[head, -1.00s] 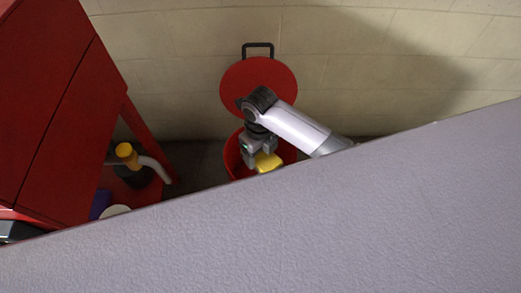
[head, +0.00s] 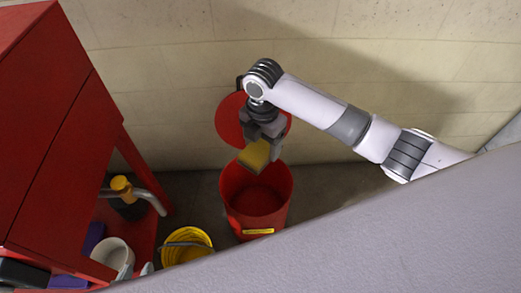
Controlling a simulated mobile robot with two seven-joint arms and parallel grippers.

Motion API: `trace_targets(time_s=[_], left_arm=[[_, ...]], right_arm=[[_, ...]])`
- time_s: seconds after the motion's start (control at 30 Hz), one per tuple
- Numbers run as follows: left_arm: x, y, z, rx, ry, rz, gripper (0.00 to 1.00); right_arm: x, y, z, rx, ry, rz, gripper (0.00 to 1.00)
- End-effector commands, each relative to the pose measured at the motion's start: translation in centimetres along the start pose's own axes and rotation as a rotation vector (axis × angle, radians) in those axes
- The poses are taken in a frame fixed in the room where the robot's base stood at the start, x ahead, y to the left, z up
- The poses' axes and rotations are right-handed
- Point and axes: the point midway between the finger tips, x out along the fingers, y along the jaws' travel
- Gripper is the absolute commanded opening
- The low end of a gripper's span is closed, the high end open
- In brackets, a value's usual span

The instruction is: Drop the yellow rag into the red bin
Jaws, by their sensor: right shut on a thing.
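The yellow rag (head: 254,155) is between the fingers of my right gripper (head: 265,147), which is shut on it. The rag hangs above the far part of the red bin's mouth. The red bin (head: 255,220) stands on the floor with its round red lid (head: 229,118) raised behind it, partly hidden by my right gripper. The bin's inside shows no rag in its visible part.
A red cabinet (head: 60,120) stands at the left. On its lower shelf are a dark container with a yellow cap (head: 121,185) and a white pot (head: 112,251). A yellow bucket (head: 187,246) stands left of the bin. A pale grey surface fills the lower right.

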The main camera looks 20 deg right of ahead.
Motion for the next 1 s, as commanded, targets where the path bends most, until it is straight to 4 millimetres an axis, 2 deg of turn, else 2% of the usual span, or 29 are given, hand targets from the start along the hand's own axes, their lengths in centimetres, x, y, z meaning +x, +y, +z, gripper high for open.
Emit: trace_targets(time_s=[0.47, 1.0], left_arm=[[0.0, 0.0, 0.0, 0.0, -0.001, 0.0, 0.39], [0.0, 0.0, -0.1, 0.0, 0.001, 0.001, 0.39]], right_arm=[[-5.6, -1.9, 1.3, 0.824, -0.005, 0.004, 0.35], [-10.5, -6.0, 1.8, 1.753, -0.005, 0.007, 0.35]])
